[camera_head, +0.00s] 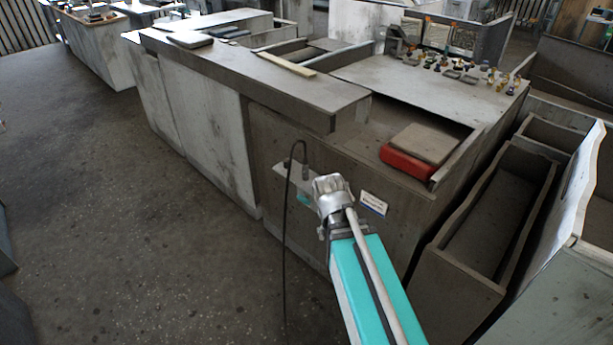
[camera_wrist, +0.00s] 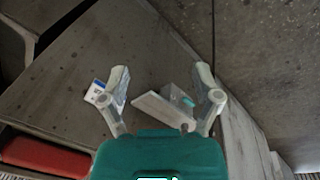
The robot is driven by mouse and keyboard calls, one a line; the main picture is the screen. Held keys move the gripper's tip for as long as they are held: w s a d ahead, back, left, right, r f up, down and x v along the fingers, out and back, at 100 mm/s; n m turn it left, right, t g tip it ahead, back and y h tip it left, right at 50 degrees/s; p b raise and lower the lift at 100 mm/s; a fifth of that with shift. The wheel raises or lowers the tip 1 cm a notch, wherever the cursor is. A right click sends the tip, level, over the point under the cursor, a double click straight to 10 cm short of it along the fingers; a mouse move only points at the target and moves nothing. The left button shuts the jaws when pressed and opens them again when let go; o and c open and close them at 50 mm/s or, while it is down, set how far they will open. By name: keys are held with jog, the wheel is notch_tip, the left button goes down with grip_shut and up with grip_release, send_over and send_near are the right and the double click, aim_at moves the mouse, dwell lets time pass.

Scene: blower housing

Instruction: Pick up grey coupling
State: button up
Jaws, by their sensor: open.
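My gripper (camera_head: 332,184) is in front of the bench's near side panel, low beside a small pale ledge (camera_head: 290,178). In the wrist view its two fingers are spread wide with nothing between the tips (camera_wrist: 162,68). The ledge (camera_wrist: 160,110) shows beyond and between the fingers, with a small teal piece (camera_wrist: 188,101) at it. I cannot make out a grey coupling for certain. Several small brass and grey fittings (camera_head: 460,70) lie at the far right of the bench top, too small to tell apart.
A red box (camera_head: 408,165) with a grey-brown top sits in the bench's corner recess. A white-blue label (camera_head: 373,203) is on the side panel. A black cable (camera_head: 286,235) hangs left of my gripper. Open wooden bins (camera_head: 490,215) stand right. The floor (camera_head: 130,200) at left is clear.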

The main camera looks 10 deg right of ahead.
jog(key=w+d+f+m+t+h+b, duration=0.2)
jog(key=w+f+m+h+b, duration=0.15)
jog(key=w+f+b, duration=0.35)
jog(key=m+t+h+b, duration=0.3)
jog(key=t+h+b, duration=0.6)
jog(key=b, duration=1.1)
send_near(303, 169)
jog(key=s+t+y, duration=0.2)
jog(key=s+y, duration=0.1)
jog(key=shift+s+a+h+p, duration=0.15)
jog(key=shift+s+h+p, duration=0.05)
jog(key=shift+h+p, duration=0.1)
jog(key=x, duration=0.8)
jog(key=shift+w+r, duration=0.1)
jog(key=shift+w, duration=0.2)
